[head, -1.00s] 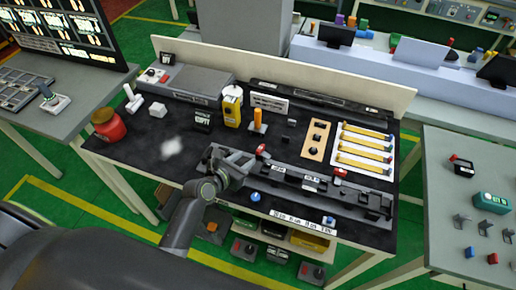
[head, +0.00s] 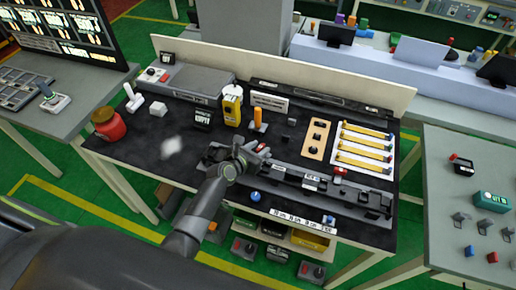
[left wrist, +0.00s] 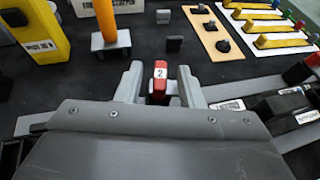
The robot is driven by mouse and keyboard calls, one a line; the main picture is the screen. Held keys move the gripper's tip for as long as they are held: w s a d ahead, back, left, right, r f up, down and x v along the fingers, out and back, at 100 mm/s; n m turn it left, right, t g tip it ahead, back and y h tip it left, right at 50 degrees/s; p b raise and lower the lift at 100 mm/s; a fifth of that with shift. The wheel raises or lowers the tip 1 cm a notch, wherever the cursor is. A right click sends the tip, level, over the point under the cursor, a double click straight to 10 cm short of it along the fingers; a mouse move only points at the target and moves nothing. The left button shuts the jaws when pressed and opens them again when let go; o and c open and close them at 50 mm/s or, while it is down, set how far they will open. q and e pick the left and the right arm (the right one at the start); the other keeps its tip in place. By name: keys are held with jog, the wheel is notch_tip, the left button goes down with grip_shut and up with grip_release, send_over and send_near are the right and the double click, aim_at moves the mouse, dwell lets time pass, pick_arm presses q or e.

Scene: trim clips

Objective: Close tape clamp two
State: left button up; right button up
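The red tape clamp two (left wrist: 160,78), with a white label reading 2, stands upright in the left wrist view. It also shows in the head view (head: 263,147), at the back edge of the long dark fixture (head: 283,176). My left gripper (head: 257,152) is at this clamp. In the left wrist view its two grey fingers (left wrist: 160,84) are open, one on each side of the red tab, with a gap visible on both sides. The clamp's lower part is hidden by the gripper body. My right gripper is not in view.
Another red clamp (head: 340,171) is farther right on the fixture. A blue knob (head: 255,196) and white label strip (head: 302,218) lie in front. Behind stand an orange-handled tool (head: 258,120), a yellow bottle (head: 232,105) and a white tray of yellow strips (head: 365,150).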

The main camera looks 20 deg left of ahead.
pick_arm(q)
jog(key=shift+c, duration=0.4)
grip_shut()
